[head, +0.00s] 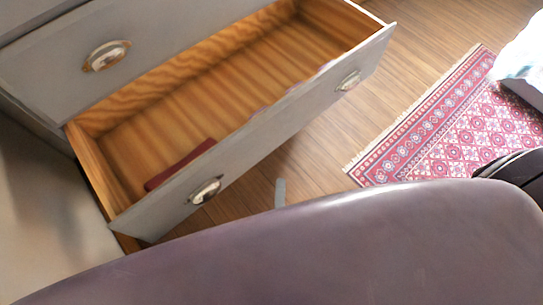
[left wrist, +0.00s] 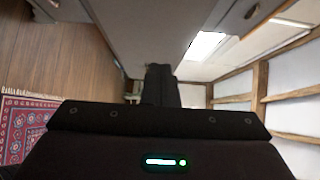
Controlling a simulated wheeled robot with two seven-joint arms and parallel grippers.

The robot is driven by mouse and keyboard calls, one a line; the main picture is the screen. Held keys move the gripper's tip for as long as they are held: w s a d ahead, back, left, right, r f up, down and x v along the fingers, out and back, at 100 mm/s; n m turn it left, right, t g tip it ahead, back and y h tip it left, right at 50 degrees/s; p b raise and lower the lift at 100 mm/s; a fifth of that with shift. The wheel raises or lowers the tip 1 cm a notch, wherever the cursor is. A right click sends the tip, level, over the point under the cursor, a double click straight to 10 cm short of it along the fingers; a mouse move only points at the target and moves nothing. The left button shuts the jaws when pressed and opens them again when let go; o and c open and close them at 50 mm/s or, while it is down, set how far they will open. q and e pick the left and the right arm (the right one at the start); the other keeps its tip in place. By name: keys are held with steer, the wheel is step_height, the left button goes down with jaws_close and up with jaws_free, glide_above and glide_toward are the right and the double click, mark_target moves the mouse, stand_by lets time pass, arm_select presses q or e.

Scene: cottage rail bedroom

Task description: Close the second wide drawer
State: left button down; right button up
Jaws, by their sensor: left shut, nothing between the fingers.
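The wide drawer (head: 297,112) stands pulled far out in the head view. Its front is grey with two metal cup handles, and its inside is bare wood grain. A dark red flat item (head: 180,165) lies inside near the front. My left gripper (left wrist: 160,82) is shut and empty in the left wrist view, its black fingers pointing away from the camera. In the head view, it is mostly hidden, and I cannot tell its gap from the drawer front. My right gripper is not in view.
A closed grey drawer front (head: 60,62) with a cup handle sits above the open drawer. A red patterned rug (head: 455,130) lies on the wood floor (head: 330,140). A pale fabric edge (head: 522,60) is at the right. A large mauve curved surface covers the foreground.

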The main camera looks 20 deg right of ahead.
arm_select(q)
glide_toward(272, 132)
steer(key=w+d, duration=0.2)
steer(key=d, duration=0.2)
steer(key=shift+w+a, duration=0.4)
steer(key=shift+w, duration=0.45)
steer(key=shift+w+a, duration=0.35)
steer(key=shift+w, duration=0.5)
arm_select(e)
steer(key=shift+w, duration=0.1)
